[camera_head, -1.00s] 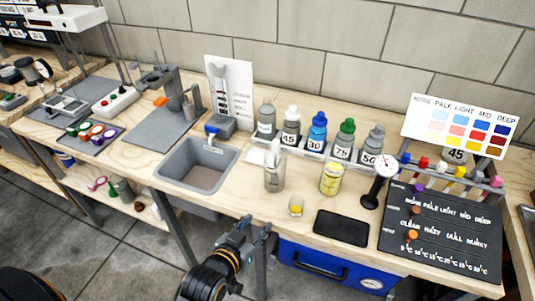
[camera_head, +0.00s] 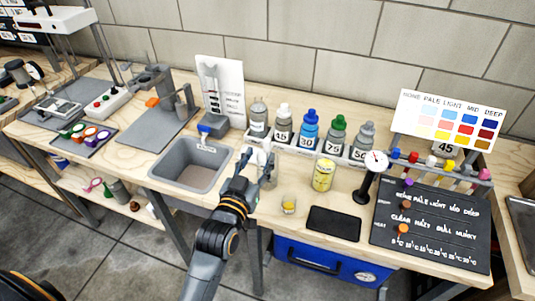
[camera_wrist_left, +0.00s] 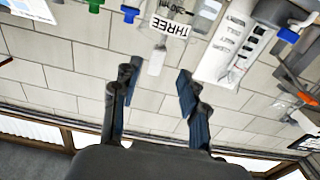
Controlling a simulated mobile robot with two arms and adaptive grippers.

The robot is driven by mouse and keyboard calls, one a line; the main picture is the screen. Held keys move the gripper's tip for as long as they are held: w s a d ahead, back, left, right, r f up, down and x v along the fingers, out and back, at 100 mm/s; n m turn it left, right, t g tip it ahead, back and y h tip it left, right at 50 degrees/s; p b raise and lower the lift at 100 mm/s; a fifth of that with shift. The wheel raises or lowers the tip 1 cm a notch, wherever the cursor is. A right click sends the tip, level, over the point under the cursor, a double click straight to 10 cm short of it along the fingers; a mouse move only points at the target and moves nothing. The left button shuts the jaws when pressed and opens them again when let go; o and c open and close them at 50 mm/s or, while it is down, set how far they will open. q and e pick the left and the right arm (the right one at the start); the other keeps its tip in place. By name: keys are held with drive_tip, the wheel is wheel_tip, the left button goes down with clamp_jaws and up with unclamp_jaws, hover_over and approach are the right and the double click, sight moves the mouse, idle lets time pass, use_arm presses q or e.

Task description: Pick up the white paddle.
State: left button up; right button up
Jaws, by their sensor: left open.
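The white paddle (camera_head: 262,156) shows as a small pale upright piece at the glass jar (camera_head: 268,178) right of the grey sink, partly hidden behind my left gripper. In the left wrist view a pale, flat paddle-like piece (camera_wrist_left: 156,62) appears between and beyond the fingertips, below an upside-down "THREE" label (camera_wrist_left: 171,27). My left gripper (camera_head: 250,162) is open and in front of the jar. In the left wrist view its fingers (camera_wrist_left: 156,80) stand apart with nothing visibly clamped. I cannot tell whether they touch the paddle. My right gripper is not in view.
The grey sink (camera_head: 190,165) is left of the gripper. Several numbered bottles (camera_head: 309,130) stand behind it. A yellow can (camera_head: 323,175), a small cup (camera_head: 288,205), a black pad (camera_head: 333,223) and a dial gauge (camera_head: 370,178) are to the right.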

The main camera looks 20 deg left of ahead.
sight(266, 148)
use_arm(q)
drive_tip(key=w, duration=0.4)
drive_tip(key=w+p, duration=0.1)
drive_tip(key=shift+w+d, duration=0.35)
drive_tip(key=shift+w, duration=0.05)
clamp_jaws()
